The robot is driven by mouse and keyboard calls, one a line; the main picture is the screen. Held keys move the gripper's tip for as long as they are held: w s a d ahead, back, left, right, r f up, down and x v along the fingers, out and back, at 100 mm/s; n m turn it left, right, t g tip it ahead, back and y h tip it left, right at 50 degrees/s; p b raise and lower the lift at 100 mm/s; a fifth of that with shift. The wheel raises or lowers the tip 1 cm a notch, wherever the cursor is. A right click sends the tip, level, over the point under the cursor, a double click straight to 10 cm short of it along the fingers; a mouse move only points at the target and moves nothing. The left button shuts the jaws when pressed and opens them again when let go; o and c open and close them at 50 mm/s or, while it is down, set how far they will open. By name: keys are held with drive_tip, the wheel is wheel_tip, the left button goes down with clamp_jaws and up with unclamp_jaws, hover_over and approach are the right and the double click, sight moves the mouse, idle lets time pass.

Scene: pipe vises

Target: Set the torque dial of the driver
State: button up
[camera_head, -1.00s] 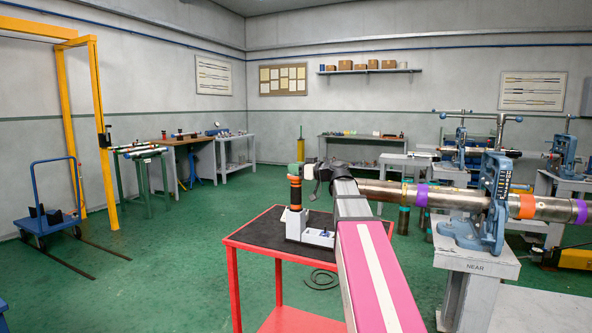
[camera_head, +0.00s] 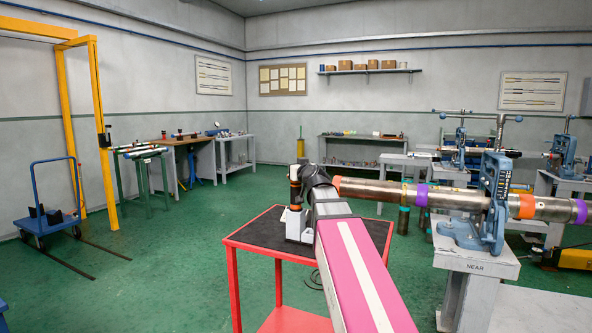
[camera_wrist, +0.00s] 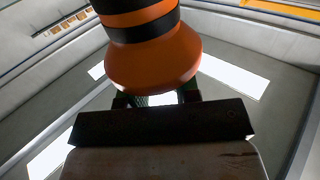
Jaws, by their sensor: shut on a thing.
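The driver (camera_head: 295,188) stands upright, with an orange and black body, on a white holder (camera_head: 297,226) on the red cart. In the wrist view its flared orange part and black bands (camera_wrist: 152,62) fill the upper middle. My gripper (camera_wrist: 156,99) is shut on the driver, its dark fingers on either side just below the orange flare in that picture. A little green shows between the fingers. In the head view my wrist covers the driver's right side and the grip itself. I cannot make out dial markings.
The red cart (camera_head: 232,242) has a dark mat top. To the right, a long banded pipe (camera_head: 452,200) is held in a blue vise (camera_head: 487,225) on a grey stand, its near end close to my wrist.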

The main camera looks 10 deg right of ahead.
drive_tip(key=shift+m+h, duration=0.8)
drive_tip(key=shift+h, duration=0.5)
drive_tip(key=o, duration=0.9)
drive_tip(key=shift+s, duration=0.1)
drive_tip(key=s, duration=1)
drive_tip(key=shift+s+d, duration=0.3)
drive_tip(key=shift+d, duration=0.1)
